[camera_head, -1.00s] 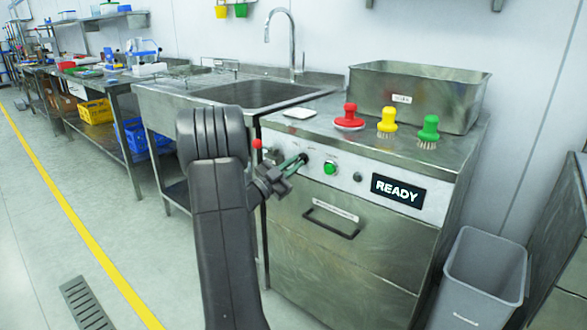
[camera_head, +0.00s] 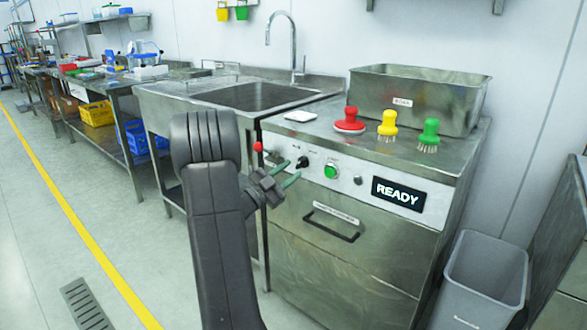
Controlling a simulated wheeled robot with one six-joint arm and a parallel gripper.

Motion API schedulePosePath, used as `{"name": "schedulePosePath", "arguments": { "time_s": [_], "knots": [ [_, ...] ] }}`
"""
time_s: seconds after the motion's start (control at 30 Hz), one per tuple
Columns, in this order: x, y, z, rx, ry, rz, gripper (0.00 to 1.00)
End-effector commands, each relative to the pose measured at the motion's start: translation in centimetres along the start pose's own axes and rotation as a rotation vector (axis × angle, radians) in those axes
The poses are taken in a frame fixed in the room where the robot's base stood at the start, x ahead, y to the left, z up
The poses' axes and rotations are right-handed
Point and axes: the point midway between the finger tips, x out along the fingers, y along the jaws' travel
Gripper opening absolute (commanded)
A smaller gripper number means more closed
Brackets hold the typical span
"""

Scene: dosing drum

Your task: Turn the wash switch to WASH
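The steel wash unit has a light control strip along its upper front. A black rotary switch (camera_head: 303,162) sits on this strip, left of the green button (camera_head: 331,171). Its labels are too small to read, and I cannot tell which position it points to. My gripper (camera_head: 288,174) is just left of and below the switch in the picture, with its two green-tipped fingers spread apart and nothing between them. The fingers look clear of the switch. A display (camera_head: 398,194) at the right of the strip reads READY.
A red-balled lever (camera_head: 258,147) stands close to my gripper on the left. A drawer handle (camera_head: 332,222) juts out below the strip. Red, yellow and green brushes (camera_head: 388,125) and a steel bin (camera_head: 415,98) stand on top. A grey waste bin (camera_head: 484,275) is at the right.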

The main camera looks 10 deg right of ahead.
Motion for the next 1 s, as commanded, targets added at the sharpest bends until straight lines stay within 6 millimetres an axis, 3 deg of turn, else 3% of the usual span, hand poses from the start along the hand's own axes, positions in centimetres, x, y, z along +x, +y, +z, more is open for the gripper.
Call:
{"name": "schedulePosePath", "arguments": {
  "time_s": [0.3,0.5,0.7,1.0],
  "knots": [
    [-7.4,-0.2,0.0,-0.001,-0.004,-0.004,0.33],
    [-10.3,-0.1,0.0,0.000,-0.002,-0.003,0.33],
    [-11.3,0.0,0.0,0.000,-0.001,0.000,0.33],
    [-11.2,0.0,0.0,0.000,-0.001,0.000,0.33]
  ]
}}
